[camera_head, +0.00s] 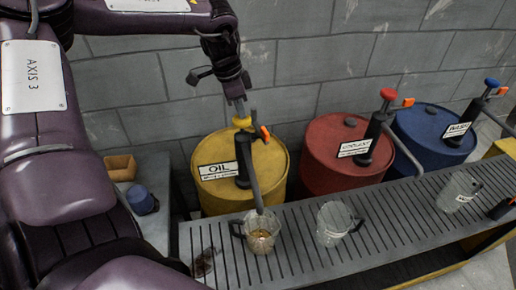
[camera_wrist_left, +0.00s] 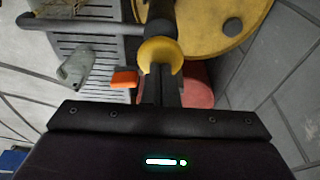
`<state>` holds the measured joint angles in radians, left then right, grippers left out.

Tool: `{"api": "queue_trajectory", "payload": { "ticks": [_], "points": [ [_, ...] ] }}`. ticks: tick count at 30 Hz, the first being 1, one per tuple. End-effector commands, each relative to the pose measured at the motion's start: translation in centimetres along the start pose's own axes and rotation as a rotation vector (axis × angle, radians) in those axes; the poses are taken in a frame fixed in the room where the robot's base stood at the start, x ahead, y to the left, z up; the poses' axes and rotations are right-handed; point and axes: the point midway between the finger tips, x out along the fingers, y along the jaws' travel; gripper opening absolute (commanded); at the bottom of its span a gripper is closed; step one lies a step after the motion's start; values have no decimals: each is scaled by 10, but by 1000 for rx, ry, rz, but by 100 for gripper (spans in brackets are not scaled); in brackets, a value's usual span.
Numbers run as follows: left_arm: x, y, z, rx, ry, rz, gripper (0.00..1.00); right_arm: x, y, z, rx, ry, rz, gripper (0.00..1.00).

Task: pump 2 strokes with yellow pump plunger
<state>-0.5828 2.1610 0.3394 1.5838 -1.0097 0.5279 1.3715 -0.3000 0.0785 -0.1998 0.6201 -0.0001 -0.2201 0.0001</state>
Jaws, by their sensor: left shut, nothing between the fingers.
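The yellow pump plunger (camera_head: 242,122) tops the black pump on the yellow drum (camera_head: 262,178) labelled OIL. My left gripper (camera_head: 240,106) is shut with nothing between its fingers, its tips right above the plunger and seemingly touching it. In the left wrist view the yellow plunger (camera_wrist_left: 160,54) is a round knob just beyond the fingertips (camera_wrist_left: 162,75). The pump's spout reaches down over a clear jug (camera_head: 262,232) on the slatted bench, with some brownish liquid in it. My right gripper is not in view.
A red drum (camera_head: 325,165) and a blue drum (camera_head: 418,125) stand to the right, each with its own pump. A second jug (camera_head: 334,224) and a third jug (camera_head: 457,192) stand on the slatted bench (camera_head: 295,225). An orange lever (camera_wrist_left: 124,78) sits beside the plunger. A block wall rises behind.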

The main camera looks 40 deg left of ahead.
Motion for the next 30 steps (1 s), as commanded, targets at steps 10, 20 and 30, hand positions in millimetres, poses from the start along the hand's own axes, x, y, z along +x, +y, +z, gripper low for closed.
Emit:
{"api": "queue_trajectory", "payload": {
  "ticks": [10, 20, 30],
  "points": [
    [17, 2, 5, -1, -6, 7, 0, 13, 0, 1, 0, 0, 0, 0],
    [25, 2, 7, -1, -7, 9, 0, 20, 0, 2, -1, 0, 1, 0],
    [25, 3, 8, -1, -8, 10, 0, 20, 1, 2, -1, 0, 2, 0]
  ]
}}
